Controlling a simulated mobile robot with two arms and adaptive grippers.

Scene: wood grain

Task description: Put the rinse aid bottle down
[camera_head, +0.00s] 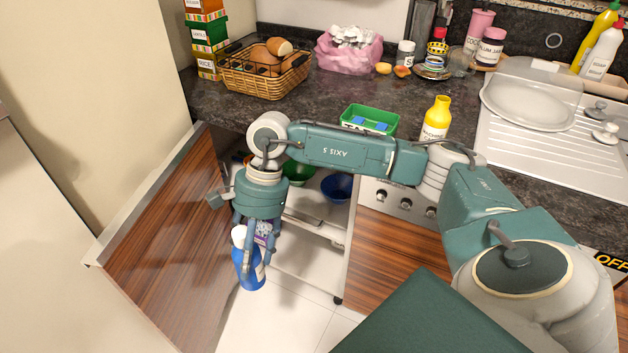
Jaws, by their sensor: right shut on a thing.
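My right gripper (258,252) hangs from the arm that comes in from the right and points down. It is shut on the rinse aid bottle (252,280), a blue bottle with a white top, partly hidden by the fingers. The bottle is held in the air, below counter height, in front of the open cupboard. A purple patch shows between the fingers; I cannot tell whether it belongs to the bottle. My left gripper is not in view.
An open wooden door (165,240) stands left, with a white rack (305,262) holding bowls right of the gripper. The dark counter (225,108) carries a bread basket (262,80), green box (368,119) and yellow bottle (437,118). Its front left part is clear.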

